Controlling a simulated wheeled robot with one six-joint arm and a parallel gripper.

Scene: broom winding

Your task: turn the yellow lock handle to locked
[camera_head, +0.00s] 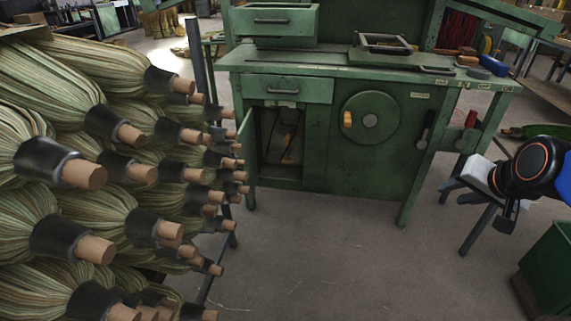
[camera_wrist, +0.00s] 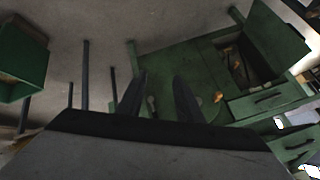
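The yellow lock handle (camera_head: 348,119) is a small upright yellow-orange grip near the left edge of a round green disc (camera_head: 371,104) on the front of the green workbench (camera_head: 375,172). In the wrist view, the handle (camera_wrist: 218,97) is a small orange spot, seen at a slant beyond the right finger. My gripper (camera_wrist: 160,90) shows two dark fingers spread apart with nothing held between them. It is some distance from the handle and not touching the bench. In the head view, part of my arm shows at the right edge; the fingers cannot be made out.
Brooms with wooden handle ends (camera_head: 86,174) are stacked at the left, jutting toward the bench. An open cabinet (camera_head: 282,178) is left of the disc. A green bin (camera_head: 550,268) stands at the lower right. Floor before the bench (camera_head: 330,255) is clear.

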